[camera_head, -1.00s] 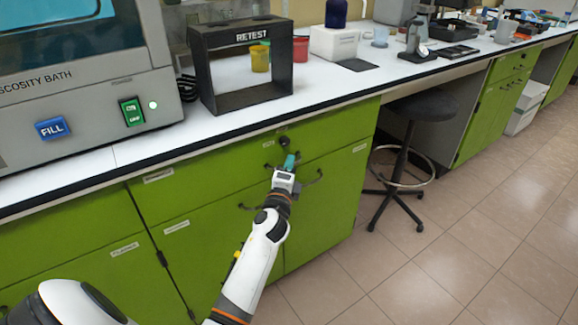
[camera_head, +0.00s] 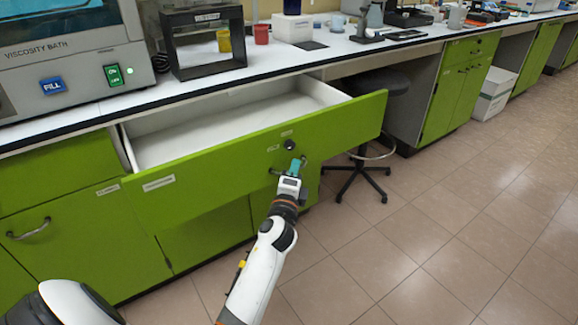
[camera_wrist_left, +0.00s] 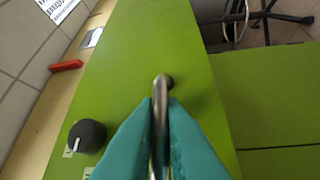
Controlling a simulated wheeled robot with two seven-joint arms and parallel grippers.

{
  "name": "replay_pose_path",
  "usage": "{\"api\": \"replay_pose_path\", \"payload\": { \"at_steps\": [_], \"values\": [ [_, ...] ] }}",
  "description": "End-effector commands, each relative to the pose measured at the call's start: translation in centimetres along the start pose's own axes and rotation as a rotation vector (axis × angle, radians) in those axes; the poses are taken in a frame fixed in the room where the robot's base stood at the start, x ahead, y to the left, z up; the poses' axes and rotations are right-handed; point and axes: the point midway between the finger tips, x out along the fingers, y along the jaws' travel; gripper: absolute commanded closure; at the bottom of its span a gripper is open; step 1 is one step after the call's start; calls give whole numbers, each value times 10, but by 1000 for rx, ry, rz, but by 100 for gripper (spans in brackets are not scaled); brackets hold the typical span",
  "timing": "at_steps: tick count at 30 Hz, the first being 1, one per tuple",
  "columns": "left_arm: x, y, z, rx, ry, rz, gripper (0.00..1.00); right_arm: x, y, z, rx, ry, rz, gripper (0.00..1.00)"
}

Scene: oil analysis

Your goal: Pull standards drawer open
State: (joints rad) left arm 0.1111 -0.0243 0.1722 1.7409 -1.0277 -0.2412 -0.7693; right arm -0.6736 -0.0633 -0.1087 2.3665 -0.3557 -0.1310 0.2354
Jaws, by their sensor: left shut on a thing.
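The standards drawer (camera_head: 215,165) is a wide green-fronted drawer under the white bench, pulled well out, with its white interior showing and apparently empty. The label on its front is too small to read. My left gripper (camera_head: 293,166) is at the drawer front, right of its middle. In the left wrist view its teal fingers (camera_wrist_left: 160,140) are shut on the metal bar handle (camera_wrist_left: 160,110). A black round knob (camera_wrist_left: 87,135) sits on the drawer front beside the handle; it also shows in the head view (camera_head: 289,144). My right gripper is not in view.
The viscosity bath (camera_head: 70,50) and a black RETEST frame (camera_head: 205,45) stand on the bench above. A black stool (camera_head: 385,85) stands just right of the drawer, behind its right end. Open tiled floor (camera_head: 440,240) lies in front and to the right.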

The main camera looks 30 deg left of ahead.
Motion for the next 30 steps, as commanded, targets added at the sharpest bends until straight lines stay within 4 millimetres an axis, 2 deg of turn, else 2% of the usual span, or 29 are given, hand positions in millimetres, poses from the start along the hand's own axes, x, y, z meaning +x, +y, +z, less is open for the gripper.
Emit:
{"api": "replay_pose_path", "payload": {
  "at_steps": [3,9,21,22,24,30],
  "values": [
    [-11,2,11,-3,0,-1,100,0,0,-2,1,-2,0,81],
    [-20,5,20,0,1,-1,100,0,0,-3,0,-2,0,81],
    [-22,6,22,0,1,-1,100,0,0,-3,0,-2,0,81],
    [-22,6,21,0,1,-1,89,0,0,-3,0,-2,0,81],
    [-22,6,21,0,1,-1,82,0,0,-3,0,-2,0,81],
    [-22,6,21,0,1,0,82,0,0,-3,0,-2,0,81]
  ]
}}
